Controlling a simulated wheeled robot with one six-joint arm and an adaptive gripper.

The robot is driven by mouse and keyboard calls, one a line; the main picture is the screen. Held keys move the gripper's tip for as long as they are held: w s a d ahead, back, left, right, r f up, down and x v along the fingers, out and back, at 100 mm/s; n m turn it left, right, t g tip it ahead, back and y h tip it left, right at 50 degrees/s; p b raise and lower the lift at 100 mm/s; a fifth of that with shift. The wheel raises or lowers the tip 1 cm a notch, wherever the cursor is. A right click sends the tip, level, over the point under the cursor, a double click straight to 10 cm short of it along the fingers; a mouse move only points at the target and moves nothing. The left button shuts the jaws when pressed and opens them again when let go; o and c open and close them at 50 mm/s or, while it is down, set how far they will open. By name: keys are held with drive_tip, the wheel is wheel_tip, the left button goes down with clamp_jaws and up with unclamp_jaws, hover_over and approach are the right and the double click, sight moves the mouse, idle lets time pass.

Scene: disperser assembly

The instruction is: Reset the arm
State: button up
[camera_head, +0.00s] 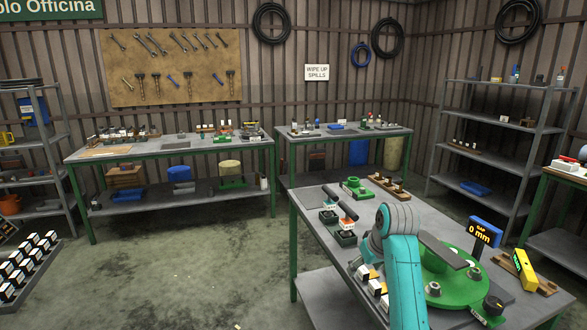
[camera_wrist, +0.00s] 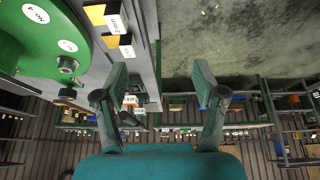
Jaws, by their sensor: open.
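My gripper (camera_wrist: 160,78) is open in the wrist view, with its two dark fingers wide apart and nothing between them. My teal arm (camera_head: 403,265) rises over the front workbench (camera_head: 330,245) in the head view and hides part of it. A round green machine base (camera_head: 450,285) stands on this bench, just right of the arm. A green disc with white labels (camera_wrist: 40,40) fills the upper left of the wrist view, left of the fingers. In the head view I cannot clearly make out the fingers.
A blue display reading 0 mm (camera_head: 485,232) and a yellow device (camera_head: 525,270) stand right of the green base. Small block-like tools (camera_head: 346,225) and a green fixture (camera_head: 355,188) stand at the bench's left and back. Open floor (camera_head: 200,270) lies to the left.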

drive_tip(key=s+f+m+t, duration=0.1)
drive_tip(key=s+f, duration=0.3)
drive_tip(key=f, duration=0.6)
drive_tip(key=s+f+t, duration=0.1)
drive_tip(key=s+f, duration=0.4)
drive_tip(key=f, duration=0.5)
drive_tip(key=s+f+m+t, duration=0.1)
drive_tip(key=s+f, duration=0.4)
drive_tip(key=s, duration=0.4)
drive_tip(key=s+f+t, duration=0.2)
drive_tip(key=s+f, duration=0.3)
drive_tip(key=s, duration=0.3)
drive_tip(key=s+r+t+h, duration=0.1)
drive_tip(key=s+r+t, duration=0.15)
drive_tip(key=s, duration=1.95)
drive_tip(key=s+r+m+t, duration=0.1)
drive_tip(key=s+r+t, duration=0.1)
drive_tip(key=s+r, duration=1.2)
drive_tip(key=shift+s+a+r, duration=0.4)
drive_tip(key=shift+r, duration=0.4)
drive_tip(key=shift+t, duration=0.25)
